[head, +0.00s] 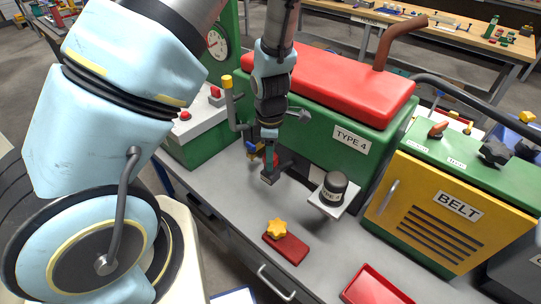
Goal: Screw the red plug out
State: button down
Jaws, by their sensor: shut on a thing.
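My gripper (269,177) points down in front of the green TYPE 4 machine (345,143), low over the grey bench. It is shut, and its fingers are small and dark in this view. A small red patch (276,159) shows right beside the fingers, against the machine's lower front. It looks like the red plug, mostly hidden by my gripper. I cannot see the plug's thread or how far it sits in its hole.
A yellow star knob (277,227) sits on a red block (287,248). A red tray (375,287) lies at the front. The yellow BELT panel (447,210) stands at right. Bench between is clear.

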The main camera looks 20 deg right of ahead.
jog(key=shift+c, duration=1.4)
grip_release()
